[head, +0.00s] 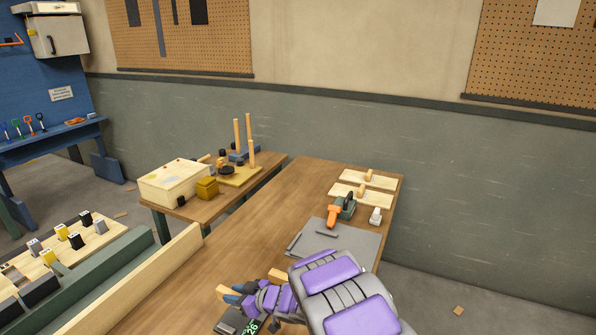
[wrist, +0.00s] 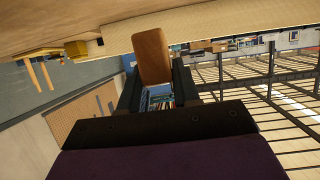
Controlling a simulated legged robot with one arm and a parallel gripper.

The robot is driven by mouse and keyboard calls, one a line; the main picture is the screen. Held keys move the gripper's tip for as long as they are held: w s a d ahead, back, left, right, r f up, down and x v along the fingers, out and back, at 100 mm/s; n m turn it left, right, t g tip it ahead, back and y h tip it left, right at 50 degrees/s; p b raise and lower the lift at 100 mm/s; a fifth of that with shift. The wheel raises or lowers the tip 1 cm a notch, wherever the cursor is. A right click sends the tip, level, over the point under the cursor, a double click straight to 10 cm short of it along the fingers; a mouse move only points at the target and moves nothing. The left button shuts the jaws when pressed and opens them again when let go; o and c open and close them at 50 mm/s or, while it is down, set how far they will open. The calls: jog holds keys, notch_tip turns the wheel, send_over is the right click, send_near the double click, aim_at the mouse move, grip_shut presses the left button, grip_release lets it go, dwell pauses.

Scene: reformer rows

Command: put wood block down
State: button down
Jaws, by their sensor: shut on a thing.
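My gripper (wrist: 156,86) is shut on a brown wood block (wrist: 152,55), which sticks out past the dark fingers in the wrist view. In the head view my gripper (head: 234,293) is low over the front of the brown table (head: 262,222), at the left end of my purple and grey arm. Only a small tan bit shows at its tip there.
A tan block-like piece (head: 278,275) shows just behind my arm. A grey mat (head: 345,243), an orange and green tool (head: 340,209) and boards with knobs (head: 362,195) are at the table's right. A long pale plank (head: 150,275) stands at left. The table's middle is clear.

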jog(key=w+d+r+m+t+h, duration=0.1)
jog(key=d+m+h, duration=0.3)
jog(key=d, duration=0.7)
jog(key=w+d+r+m+t+h, duration=0.1)
jog(key=d+r+m+t+h, duration=0.3)
jog(key=d, duration=0.8)
jog(key=w+d+r+m+t+h, duration=0.2)
jog(key=d+r+m+t+h, duration=0.1)
jog(key=d, duration=0.8)
jog(key=shift+d+r+m+h, duration=0.2)
jog(key=shift+d+m+h, duration=0.15)
jog(key=shift+m+h, duration=0.45)
